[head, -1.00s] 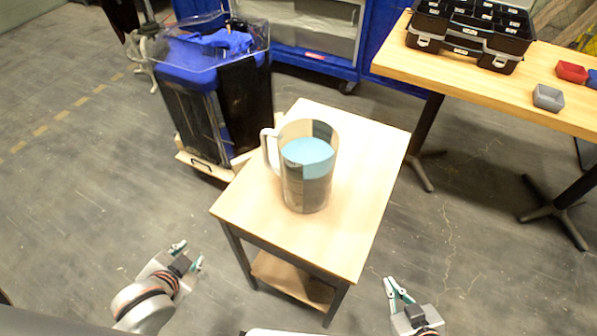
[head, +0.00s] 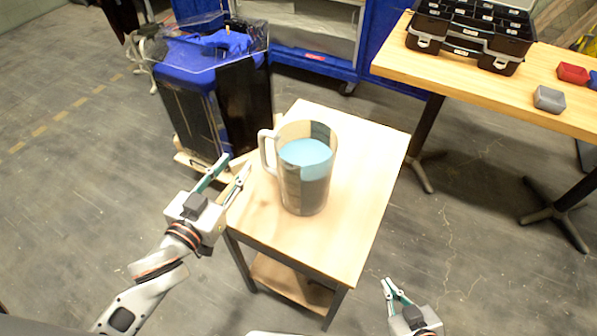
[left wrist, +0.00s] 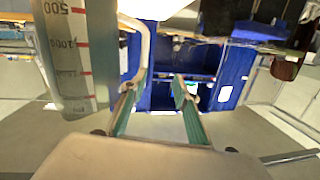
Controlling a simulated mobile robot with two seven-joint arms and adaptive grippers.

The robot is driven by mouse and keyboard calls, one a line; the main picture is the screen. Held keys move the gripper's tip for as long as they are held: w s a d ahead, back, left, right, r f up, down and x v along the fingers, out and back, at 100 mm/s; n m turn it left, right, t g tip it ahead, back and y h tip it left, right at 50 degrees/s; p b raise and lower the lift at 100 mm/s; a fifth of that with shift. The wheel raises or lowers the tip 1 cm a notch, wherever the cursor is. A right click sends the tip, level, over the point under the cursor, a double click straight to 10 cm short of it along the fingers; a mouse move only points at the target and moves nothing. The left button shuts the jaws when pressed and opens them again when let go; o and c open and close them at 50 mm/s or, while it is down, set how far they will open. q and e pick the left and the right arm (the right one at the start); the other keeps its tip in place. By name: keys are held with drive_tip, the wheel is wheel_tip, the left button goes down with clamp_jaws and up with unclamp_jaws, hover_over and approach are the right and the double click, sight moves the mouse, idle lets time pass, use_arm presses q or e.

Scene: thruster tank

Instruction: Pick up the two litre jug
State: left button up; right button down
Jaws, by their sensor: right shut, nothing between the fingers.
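The jug (head: 305,190) is clear with a pale handle and light blue contents. It stands upright on the small wooden table (head: 350,225), its handle (head: 264,150) toward the left. My left gripper (head: 236,165) is open and empty, just left of the handle and apart from it in the head view. In the left wrist view the jug's side with red marks (left wrist: 75,55) fills the upper left, and the handle (left wrist: 143,45) shows just beyond one finger of the open left gripper (left wrist: 160,80). My right gripper (head: 391,286) is shut and empty, low and right of the table.
A tank with a blue top (head: 200,60) stands behind and left of the table. The small table's front is clear.

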sight(260, 141)
use_arm(q)
drive_tip(key=shift+w+d+r+t+h, duration=0.1)
drive_tip(key=shift+w+d+r+h, duration=0.25)
drive_tip(key=shift+w+d, duration=0.75)
drive_tip(key=shift+w+d+r+t+h, duration=0.1)
drive_tip(key=shift+w+d+r+h, duration=0.15)
drive_tip(key=shift+w+d, duration=0.85)
drive_tip(key=shift+w+d+r+t+h, duration=0.1)
drive_tip(key=shift+w+d+r+h, duration=0.3)
drive_tip(key=shift+w, duration=1.15)
drive_tip(key=shift+d+f, duration=0.15)
drive_tip(key=shift+c, duration=0.4)
clamp_jaws()
drive_tip(key=shift+r, duration=0.35)
